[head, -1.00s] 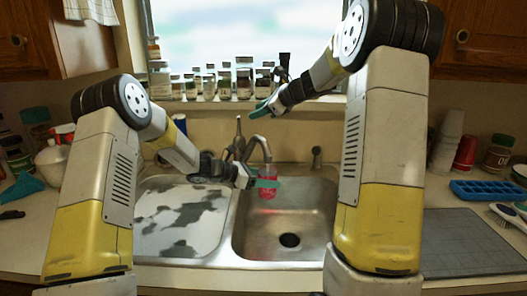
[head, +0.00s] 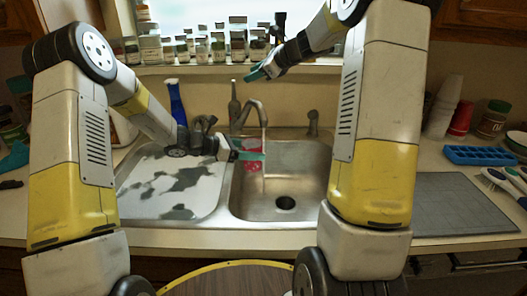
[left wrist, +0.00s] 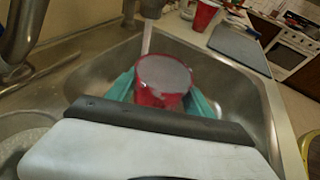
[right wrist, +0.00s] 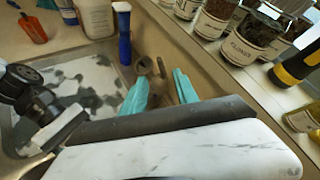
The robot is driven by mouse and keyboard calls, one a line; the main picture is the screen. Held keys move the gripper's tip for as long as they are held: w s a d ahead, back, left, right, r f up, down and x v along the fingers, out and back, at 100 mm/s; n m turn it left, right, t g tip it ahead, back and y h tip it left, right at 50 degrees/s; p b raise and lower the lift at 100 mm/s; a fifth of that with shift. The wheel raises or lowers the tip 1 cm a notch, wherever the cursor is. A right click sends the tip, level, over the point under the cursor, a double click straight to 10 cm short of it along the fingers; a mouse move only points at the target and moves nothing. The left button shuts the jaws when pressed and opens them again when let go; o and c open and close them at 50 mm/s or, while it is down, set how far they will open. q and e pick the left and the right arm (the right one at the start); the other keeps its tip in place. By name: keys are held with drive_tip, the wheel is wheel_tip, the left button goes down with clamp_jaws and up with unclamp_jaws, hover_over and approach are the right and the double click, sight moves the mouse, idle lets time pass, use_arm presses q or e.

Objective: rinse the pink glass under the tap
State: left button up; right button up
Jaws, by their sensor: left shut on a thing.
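The pink glass (head: 252,162) is upright over the left part of the right sink basin, also seen in the left wrist view (left wrist: 163,82). My left gripper (head: 250,155) is shut on it, one teal finger on each side. The tap (head: 254,108) runs a thin stream (head: 264,150). In the head view the stream falls just right of the glass; in the left wrist view it passes behind the rim. The inside of the glass looks greyish; I cannot tell how full it is. My right gripper (head: 262,73) is open and empty, high near the windowsill; its fingers are apart.
Several spice jars (head: 200,48) line the windowsill near my right gripper. A blue bottle (head: 176,102) stands behind the covered left basin (head: 172,185). A grey mat (head: 460,203), blue tray (head: 480,155) and stacked cups (head: 443,108) are at right. The basin around the drain (head: 285,202) is clear.

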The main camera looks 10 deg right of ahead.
drive_tip(key=shift+c, duration=0.3)
drive_tip(key=shift+w+f+n, duration=0.1)
drive_tip(key=shift+f+n, duration=0.1)
drive_tip(key=shift+n, duration=0.1)
drive_tip(key=c, duration=0.7)
drive_tip(key=w+f+n+y, duration=0.1)
drive_tip(key=n, duration=0.2)
drive_tip(key=w+f+n+y, duration=0.1)
drive_tip(key=f+n+y, duration=0.1)
drive_tip(key=n, duration=0.1)
drive_tip(key=w+a+f+n+g+y, duration=0.1)
drive_tip(key=f+n+y, duration=0.1)
drive_tip(key=n, duration=0.2)
clamp_jaws()
drive_tip(key=n+t+y, duration=0.1)
drive_tip(key=n+y, duration=0.5)
drive_tip(key=n, duration=0.6)
approach(234, 89)
wheel_tip(234, 89, up, 3)
drive_tip(key=d, duration=0.2)
drive_tip(key=x, duration=0.9)
drive_tip(key=shift+w, duration=0.5)
